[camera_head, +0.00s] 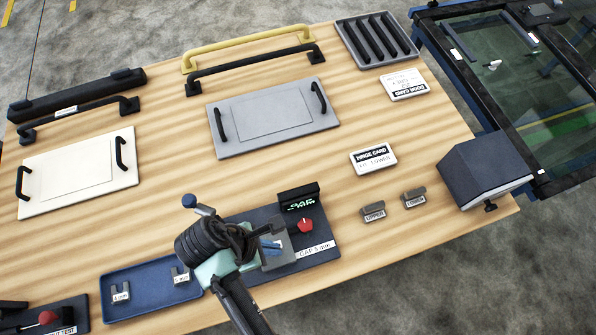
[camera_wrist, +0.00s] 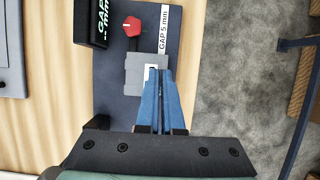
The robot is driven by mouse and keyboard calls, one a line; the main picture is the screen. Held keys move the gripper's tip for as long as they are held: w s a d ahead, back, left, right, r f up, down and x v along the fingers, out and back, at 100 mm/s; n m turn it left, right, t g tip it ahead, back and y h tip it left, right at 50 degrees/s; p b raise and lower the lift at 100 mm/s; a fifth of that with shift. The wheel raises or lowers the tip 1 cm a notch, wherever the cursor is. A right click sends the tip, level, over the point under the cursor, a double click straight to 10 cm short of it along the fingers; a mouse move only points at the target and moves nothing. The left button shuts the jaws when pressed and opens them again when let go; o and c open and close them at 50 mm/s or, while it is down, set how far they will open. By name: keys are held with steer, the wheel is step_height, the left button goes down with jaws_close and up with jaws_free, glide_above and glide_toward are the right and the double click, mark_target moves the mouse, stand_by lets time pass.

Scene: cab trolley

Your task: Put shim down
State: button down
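My gripper (camera_wrist: 160,74) points down at the dark gap station (camera_head: 322,256), labelled GAP 5 mm. Its blue fingers are nearly together. Their tips meet a small white-marked piece, which looks like the shim (camera_wrist: 151,69), at the grey block (camera_wrist: 133,78) on the station. The fingers hide most of the shim, and I cannot tell whether it rests in the block. In the head view my gripper (camera_head: 271,246) covers part of the block. Two other grey shims, a left one (camera_head: 120,294) and a right one (camera_head: 180,276), stand in the blue tray (camera_head: 150,302).
The station has a red knob (camera_head: 305,225) and a black display (camera_head: 298,200) close to my gripper. Two grey blocks, UPPER (camera_head: 374,212) and LOWER (camera_head: 414,198), stand to the right. A dark box (camera_head: 484,172) sits at the right table edge.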

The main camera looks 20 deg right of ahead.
steer(key=shift+d, duration=0.1)
glide_above(282, 257)
steer(key=a, duration=0.2)
steer(key=f, duration=0.5)
steer(key=shift+d+f, duration=0.2)
steer(key=shift+f, duration=2.3)
steer(key=shift+f, duration=0.2)
steer(key=c, duration=1.1)
jaws_free()
steer(key=shift+o, duration=0.2)
steer(key=shift+r, duration=0.15)
